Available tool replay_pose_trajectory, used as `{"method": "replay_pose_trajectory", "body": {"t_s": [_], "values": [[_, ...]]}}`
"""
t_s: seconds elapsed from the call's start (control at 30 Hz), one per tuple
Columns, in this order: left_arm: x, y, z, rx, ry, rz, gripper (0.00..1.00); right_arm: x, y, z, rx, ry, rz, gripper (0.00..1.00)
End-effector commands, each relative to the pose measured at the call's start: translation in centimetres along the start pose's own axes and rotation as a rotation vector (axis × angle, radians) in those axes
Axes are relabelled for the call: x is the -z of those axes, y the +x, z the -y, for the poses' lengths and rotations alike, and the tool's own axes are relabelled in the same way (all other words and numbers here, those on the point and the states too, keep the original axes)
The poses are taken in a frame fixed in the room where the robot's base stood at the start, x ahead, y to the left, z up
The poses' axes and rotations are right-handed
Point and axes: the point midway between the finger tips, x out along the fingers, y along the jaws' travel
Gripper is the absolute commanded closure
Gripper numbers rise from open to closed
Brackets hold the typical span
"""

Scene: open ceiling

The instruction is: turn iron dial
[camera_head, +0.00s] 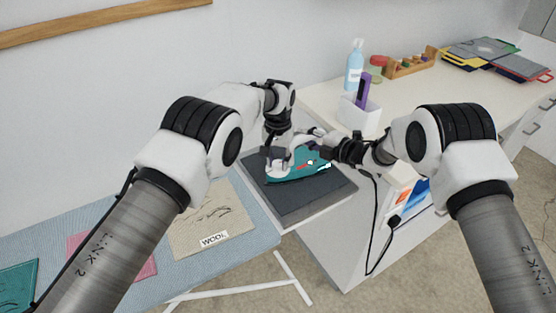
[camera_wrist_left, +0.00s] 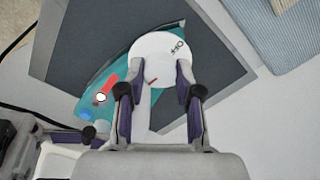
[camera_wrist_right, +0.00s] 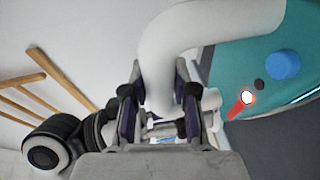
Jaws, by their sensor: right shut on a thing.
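The teal iron (camera_head: 318,172) lies on a dark grey pad (camera_head: 340,193). The left wrist view shows its round white dial (camera_wrist_left: 158,58), with small black marks and a red line near its lower edge. My left gripper (camera_wrist_left: 157,92) is open, with its fingertips on either side of the dial's near part; I cannot tell whether they touch it. My right gripper (camera_wrist_right: 160,100) is shut on the iron's curved white handle (camera_wrist_right: 205,22). The right wrist view also shows the iron's blue button (camera_wrist_right: 283,65) and a lit red-and-white indicator (camera_wrist_right: 247,98).
The blue ironing board (camera_head: 130,290) holds a beige cloth labelled WOOL (camera_head: 212,215) and other cloths. On the cabinet top behind stand a blue bottle (camera_head: 354,68), a white holder (camera_head: 358,115) and a wooden rack (camera_head: 410,63). A black cable (camera_head: 373,230) hangs beside the cabinet.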

Motion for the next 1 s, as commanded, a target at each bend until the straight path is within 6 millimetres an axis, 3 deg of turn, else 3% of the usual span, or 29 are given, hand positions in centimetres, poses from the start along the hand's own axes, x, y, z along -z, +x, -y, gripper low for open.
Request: {"method": "replay_pose_trajectory", "body": {"t_s": [0.2, 0.53, 0.83, 0.87, 0.9, 1.0], "values": [[0.00, 0.07, -0.01, 0.000, 0.033, 0.000, 1.00, 0.03, 0.01, 0.05, 0.001, 0.000, -0.001, 1.00], [0.01, 0.10, -0.03, -0.002, 0.388, 0.001, 1.00, 0.05, 0.02, 0.03, 0.000, 0.000, -0.001, 1.00], [0.01, 0.12, -0.03, -0.002, 0.409, 0.001, 1.00, 0.06, 0.02, 0.01, 0.000, 0.000, -0.002, 1.00], [0.01, 0.12, -0.03, -0.002, 0.408, 0.001, 0.55, 0.06, 0.02, 0.01, 0.000, 0.000, -0.002, 1.00], [0.01, 0.11, -0.03, -0.001, 0.408, 0.001, 0.41, 0.06, 0.02, 0.01, 0.000, 0.000, -0.002, 1.00], [0.01, 0.09, -0.03, -0.001, 0.407, 0.001, 0.40, 0.05, 0.02, 0.01, 0.000, 0.000, -0.001, 1.00]]}}
